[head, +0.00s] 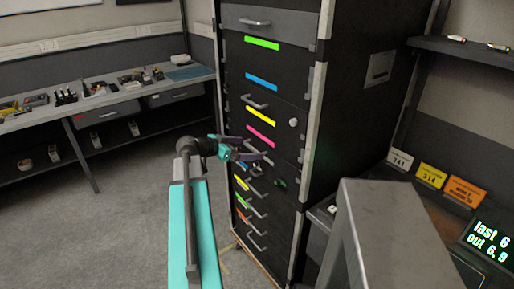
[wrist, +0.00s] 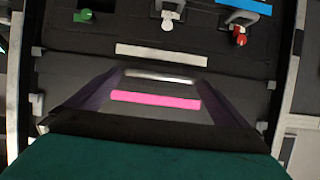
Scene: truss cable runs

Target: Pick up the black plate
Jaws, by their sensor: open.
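My gripper (head: 238,148) is open and empty, with a teal body and dark purple fingers. In the head view it is in front of the cabinet, close to the drawer with the pink strip (head: 261,135). In the wrist view the two fingers (wrist: 160,82) reach forward on either side of a dark front bearing a pink strip (wrist: 155,100). A pale bar (wrist: 162,55) and a bright handle-like bar (wrist: 155,78) lie ahead. I cannot tell any separate black plate from the dark panels; the gripper's body hides the bottom of the wrist view.
The tall black cabinet (head: 345,95) has drawers with coloured strips and silver handles. A white knob (head: 293,122) and a green knob (head: 280,182) project from it. A workbench (head: 105,105) with tools stands at the left. A grey block-like surface (head: 395,240) fills the front right. Carpet (head: 110,235) is clear at left.

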